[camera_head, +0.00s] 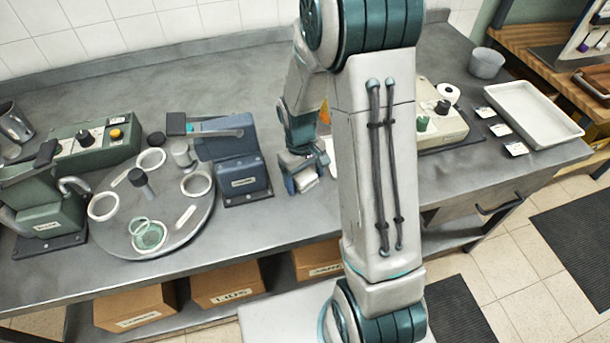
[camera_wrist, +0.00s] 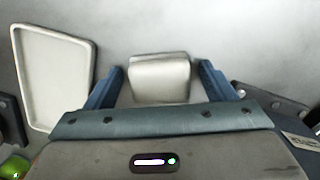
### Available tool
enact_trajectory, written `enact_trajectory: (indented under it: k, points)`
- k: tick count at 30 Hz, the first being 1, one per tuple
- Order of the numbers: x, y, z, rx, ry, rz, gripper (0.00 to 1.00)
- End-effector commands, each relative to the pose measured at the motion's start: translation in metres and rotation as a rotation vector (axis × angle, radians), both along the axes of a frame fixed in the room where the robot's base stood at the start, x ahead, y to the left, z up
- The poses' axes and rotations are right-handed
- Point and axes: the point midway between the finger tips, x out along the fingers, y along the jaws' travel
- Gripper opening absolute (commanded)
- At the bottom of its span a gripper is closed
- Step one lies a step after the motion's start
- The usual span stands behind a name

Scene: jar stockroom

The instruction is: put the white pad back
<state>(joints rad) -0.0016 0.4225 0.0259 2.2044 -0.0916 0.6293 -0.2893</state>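The white pad (camera_wrist: 160,78) is a small pale block with a rounded edge. In the wrist view it sits between the two blue fingers of my gripper (camera_wrist: 161,88), with a narrow gap on each side. The gripper is open around the pad. In the head view my gripper (camera_head: 304,186) points down over the front part of the steel bench, right of the blue machine, and the pad (camera_head: 304,180) shows small between its fingers. I cannot tell whether the pad touches the bench.
A shallow white tray (camera_wrist: 52,78) lies left of the pad in the wrist view. A blue machine (camera_head: 235,160) and a round turntable (camera_head: 190,225) with rings stand left of my gripper. A beige machine (camera_head: 440,120) and a large white tray (camera_head: 535,115) are to the right.

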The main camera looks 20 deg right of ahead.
Motion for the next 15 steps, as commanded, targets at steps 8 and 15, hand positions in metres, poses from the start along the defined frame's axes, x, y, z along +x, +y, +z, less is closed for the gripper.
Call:
enact_trajectory:
  k: [8,15]
  points:
    - [0.000,0.000,0.004,0.000,0.000,0.000,0.77]
    - [0.005,0.001,0.038,0.001,-0.007,-0.001,0.77]
